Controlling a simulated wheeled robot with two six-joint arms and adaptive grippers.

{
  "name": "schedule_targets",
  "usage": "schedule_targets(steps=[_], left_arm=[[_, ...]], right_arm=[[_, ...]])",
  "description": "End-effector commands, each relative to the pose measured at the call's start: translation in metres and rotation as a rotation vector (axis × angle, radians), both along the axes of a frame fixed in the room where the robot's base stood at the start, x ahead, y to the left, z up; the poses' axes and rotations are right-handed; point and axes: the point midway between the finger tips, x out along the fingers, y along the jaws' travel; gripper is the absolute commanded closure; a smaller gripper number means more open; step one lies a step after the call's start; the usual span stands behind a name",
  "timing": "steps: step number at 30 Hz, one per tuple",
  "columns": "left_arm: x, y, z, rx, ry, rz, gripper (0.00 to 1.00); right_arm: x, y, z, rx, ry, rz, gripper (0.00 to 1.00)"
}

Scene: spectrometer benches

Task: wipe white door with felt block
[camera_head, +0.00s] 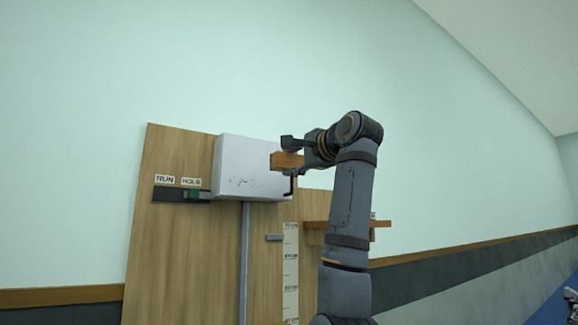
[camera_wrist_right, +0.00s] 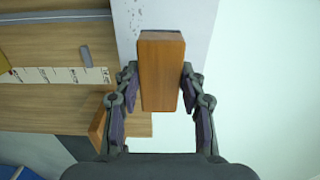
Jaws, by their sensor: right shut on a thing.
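The white door (camera_head: 236,160) is the front of a white box on a wooden panel. My right gripper (camera_head: 289,164) is shut on the felt block (camera_head: 284,160), a brown-orange block, at the right side of the door. In the right wrist view, the felt block (camera_wrist_right: 160,70) sits between both fingers, its far end over the white door (camera_wrist_right: 200,20). Dark specks show left of the block there. I cannot tell whether the block touches the door. My left gripper is not in view.
The wooden panel (camera_head: 170,240) carries RUN and HOLD labels (camera_head: 178,181) over a dark slider rail left of the door. A grey handle (camera_head: 273,237) and printed scale (camera_head: 291,270) are below. A wooden shelf (camera_head: 378,224) juts out behind my right arm.

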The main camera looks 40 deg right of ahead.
Motion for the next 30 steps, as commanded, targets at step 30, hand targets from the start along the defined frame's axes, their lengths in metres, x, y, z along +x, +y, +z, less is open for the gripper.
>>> schedule_targets(steps=[30], left_arm=[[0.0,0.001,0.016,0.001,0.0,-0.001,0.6]], right_arm=[[0.041,0.115,-0.047,0.001,0.0,-0.001,0.85]])
